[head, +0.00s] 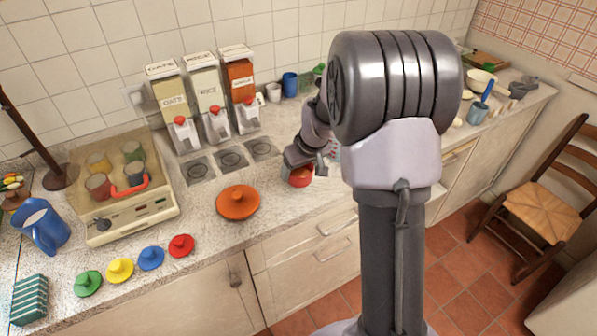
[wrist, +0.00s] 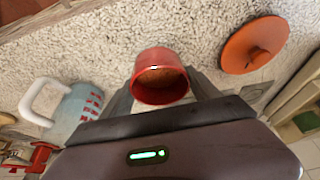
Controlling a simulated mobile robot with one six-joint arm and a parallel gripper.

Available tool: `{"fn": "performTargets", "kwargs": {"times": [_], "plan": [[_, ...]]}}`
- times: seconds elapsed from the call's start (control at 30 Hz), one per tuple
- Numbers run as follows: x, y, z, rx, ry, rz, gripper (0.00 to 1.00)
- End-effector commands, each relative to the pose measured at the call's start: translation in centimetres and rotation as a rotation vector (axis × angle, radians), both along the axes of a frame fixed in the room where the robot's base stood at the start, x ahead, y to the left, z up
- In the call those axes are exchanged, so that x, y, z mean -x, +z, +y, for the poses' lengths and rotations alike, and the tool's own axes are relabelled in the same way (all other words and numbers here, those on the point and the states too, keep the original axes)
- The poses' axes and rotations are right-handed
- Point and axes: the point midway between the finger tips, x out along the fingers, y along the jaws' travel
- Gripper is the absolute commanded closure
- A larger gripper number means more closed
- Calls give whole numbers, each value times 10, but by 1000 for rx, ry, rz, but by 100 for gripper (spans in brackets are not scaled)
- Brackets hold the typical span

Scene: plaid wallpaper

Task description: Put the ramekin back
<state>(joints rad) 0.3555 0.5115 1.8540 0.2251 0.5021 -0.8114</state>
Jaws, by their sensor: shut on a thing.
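The ramekin is a small red cup with brown contents. It shows in the wrist view (wrist: 160,94) between my fingers, and in the head view (head: 301,180) at the front part of the counter, right of the orange lid (head: 238,202). My gripper (head: 303,168) is shut on the ramekin, with one finger on each side of it in the wrist view. The ramekin looks upright. I cannot tell whether it touches the counter. My arm hides part of the counter behind it.
A measuring jug (wrist: 75,115) with red marks stands close to my gripper. Three dispensers (head: 204,95) stand at the wall, with dark round marked spots (head: 231,158) before them. A beige appliance (head: 125,185) holding several coloured cups stands left. Small coloured lids (head: 120,270) lie in front.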

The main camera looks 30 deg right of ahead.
Motion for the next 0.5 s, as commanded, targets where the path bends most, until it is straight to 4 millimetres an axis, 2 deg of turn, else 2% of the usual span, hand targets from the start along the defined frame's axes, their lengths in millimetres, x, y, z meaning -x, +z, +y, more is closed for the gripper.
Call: {"fn": "performTargets", "kwargs": {"times": [0.1,0.2,0.4,0.5], "plan": [[-19,-3,-8,0,1,0,82],[-26,-6,-11,0,1,0,82],[-26,-40,-11,-1,-1,2,82],[-26,-39,-11,0,0,0,82]]}}
